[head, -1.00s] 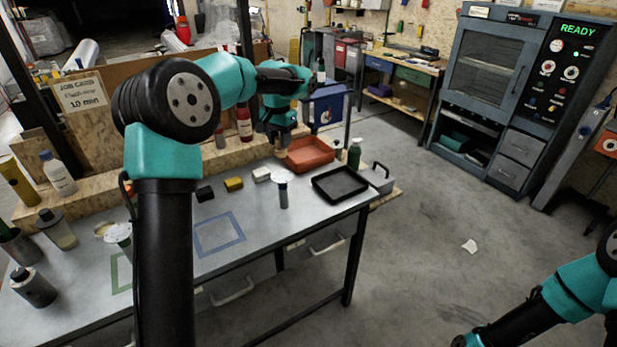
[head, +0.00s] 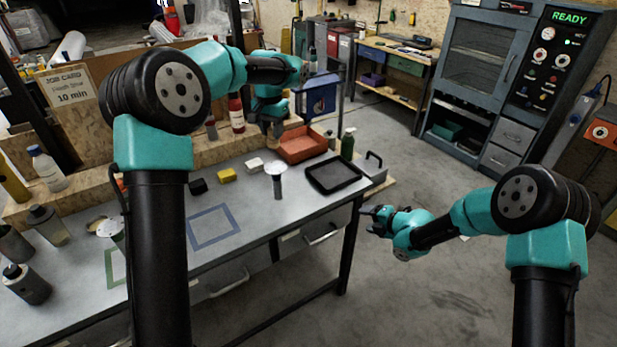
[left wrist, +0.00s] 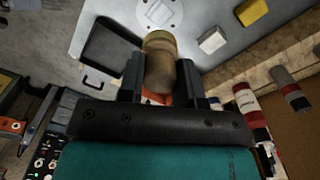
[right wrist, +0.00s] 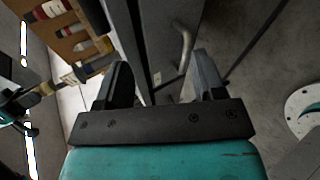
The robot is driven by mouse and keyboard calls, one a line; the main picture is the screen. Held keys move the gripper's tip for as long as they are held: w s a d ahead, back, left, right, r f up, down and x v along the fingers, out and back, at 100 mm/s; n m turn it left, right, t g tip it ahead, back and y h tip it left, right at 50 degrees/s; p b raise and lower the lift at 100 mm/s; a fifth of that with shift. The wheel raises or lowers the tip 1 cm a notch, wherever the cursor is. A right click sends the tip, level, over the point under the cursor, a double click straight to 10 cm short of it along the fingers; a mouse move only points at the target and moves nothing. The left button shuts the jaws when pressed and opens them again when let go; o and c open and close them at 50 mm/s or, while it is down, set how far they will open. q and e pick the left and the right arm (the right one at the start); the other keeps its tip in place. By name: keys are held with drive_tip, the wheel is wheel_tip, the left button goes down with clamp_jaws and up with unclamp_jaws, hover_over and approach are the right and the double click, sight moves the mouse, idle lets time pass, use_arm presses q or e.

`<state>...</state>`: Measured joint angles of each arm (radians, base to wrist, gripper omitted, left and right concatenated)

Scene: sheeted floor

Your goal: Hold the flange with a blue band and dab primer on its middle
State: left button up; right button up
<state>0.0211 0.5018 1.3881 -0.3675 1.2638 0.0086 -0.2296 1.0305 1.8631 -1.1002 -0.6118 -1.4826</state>
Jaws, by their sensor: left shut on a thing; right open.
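A flange with a pale round top and grey stem (head: 276,171) stands upright on the bench. Its top also shows in the left wrist view (left wrist: 160,12); I cannot make out a blue band on it. A second pale-topped flange (head: 112,231) stands at the left, partly behind my arm. My left gripper (head: 271,127) is shut on a tan-brown cylindrical thing (left wrist: 160,62), possibly a primer dabber, above the bench behind the first flange. My right gripper (head: 375,217) is open and empty, off the bench's right front edge.
A blue taped square (head: 230,240) on the bench is empty. Black, yellow (head: 227,175) and white (head: 254,164) blocks line the back. Dark containers (head: 27,284) stand at the left.

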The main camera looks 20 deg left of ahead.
drive_tip(key=a+r+n+g+y, duration=0.2)
drive_tip(key=a+r+n, duration=0.6)
drive_tip(key=a+n, duration=0.4)
drive_tip(key=n+g, duration=0.3)
drive_tip(key=n, duration=0.7)
approach(277, 180)
drive_tip(key=w+d, duration=0.1)
drive_tip(key=w, duration=0.1)
drive_tip(key=shift+s+f, duration=0.25)
drive_tip(key=shift+f, duration=0.05)
drive_tip(key=x, duration=1.1)
drive_tip(key=shift+s+a+f, duration=0.1)
drive_tip(key=shift+a+f, duration=0.05)
drive_tip(key=shift+a, duration=0.25)
drive_tip(key=c, duration=1.1)
